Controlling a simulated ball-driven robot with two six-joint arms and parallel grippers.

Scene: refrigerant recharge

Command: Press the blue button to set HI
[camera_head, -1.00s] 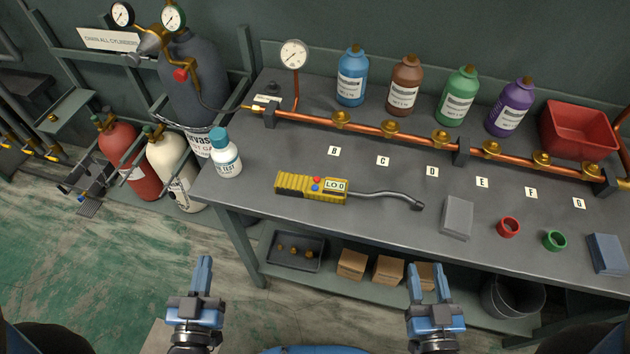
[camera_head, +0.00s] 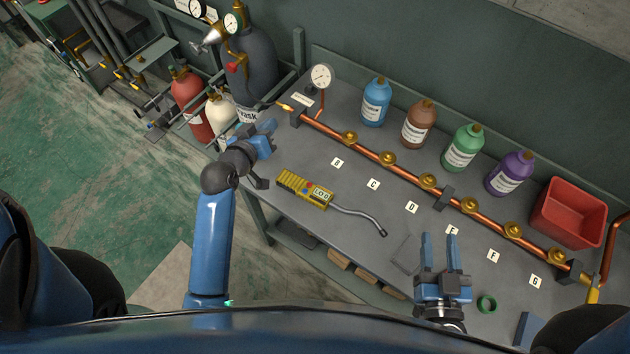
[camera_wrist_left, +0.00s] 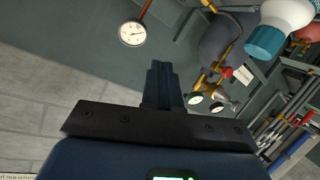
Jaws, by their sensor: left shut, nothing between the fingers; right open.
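The yellow handheld detector (camera_head: 290,183) lies on the grey workbench, its bent grey probe pointing right and toward me. Its small display (camera_head: 321,195) seems to read LO. The blue button (camera_head: 306,190) sits beside the display, close to a red one; both are tiny here. My left gripper (camera_head: 270,132) is shut and empty over the bench's left end, up and left of the detector and apart from it. Its closed fingers show in the left wrist view (camera_wrist_left: 162,78), where the detector is not visible. My right gripper (camera_head: 439,240) is open and empty over the bench's front right part.
A copper manifold (camera_head: 365,148) with several brass valves crosses the bench behind the detector. Coloured bottles (camera_head: 374,103) and a red bin (camera_head: 568,212) stand behind it. A teal-capped white bottle (camera_wrist_left: 265,42) is near my left gripper. Bench space around the detector is clear.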

